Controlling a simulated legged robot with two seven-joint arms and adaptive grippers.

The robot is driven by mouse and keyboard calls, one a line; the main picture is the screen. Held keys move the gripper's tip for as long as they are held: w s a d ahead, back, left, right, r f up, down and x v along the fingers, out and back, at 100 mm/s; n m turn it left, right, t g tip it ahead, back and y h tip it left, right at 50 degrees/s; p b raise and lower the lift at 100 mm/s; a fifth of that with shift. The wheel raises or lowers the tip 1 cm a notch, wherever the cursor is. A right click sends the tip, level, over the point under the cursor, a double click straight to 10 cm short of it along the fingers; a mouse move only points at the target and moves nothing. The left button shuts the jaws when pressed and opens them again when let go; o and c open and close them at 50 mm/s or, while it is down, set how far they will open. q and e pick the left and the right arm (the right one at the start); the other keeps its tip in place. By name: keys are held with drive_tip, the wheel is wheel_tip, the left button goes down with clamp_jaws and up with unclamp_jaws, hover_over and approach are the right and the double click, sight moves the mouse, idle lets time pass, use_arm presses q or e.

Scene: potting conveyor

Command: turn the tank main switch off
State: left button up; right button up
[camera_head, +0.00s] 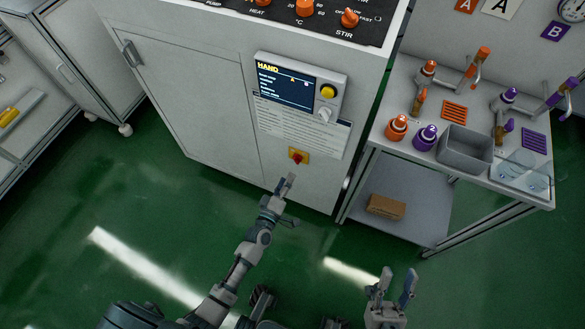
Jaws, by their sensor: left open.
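The tank main switch (298,156) is a small red knob on a yellow plate. It sits low on the front of the pale grey cabinet (200,95), below the printed label. Its exact turn position is too small to read. My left gripper (286,190) is open just below the switch in the picture, with a finger pointing up towards it. A gap shows between the fingertip and the knob, and nothing is in the jaws. My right gripper (396,285) is open and empty at the bottom right, over the green floor and away from the cabinet.
Above the switch is a control panel (297,88) reading HAND, with a yellow button and a pale knob. Orange knobs (305,7) top the cabinet. At right, a trolley (400,152) holds orange and purple fittings and a grey bin (465,149). Open green floor (150,210) lies in front.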

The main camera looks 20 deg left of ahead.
use_arm(q)
drive_tip(key=s, duration=0.4)
drive_tip(key=shift+s, duration=0.2)
idle(0.3)
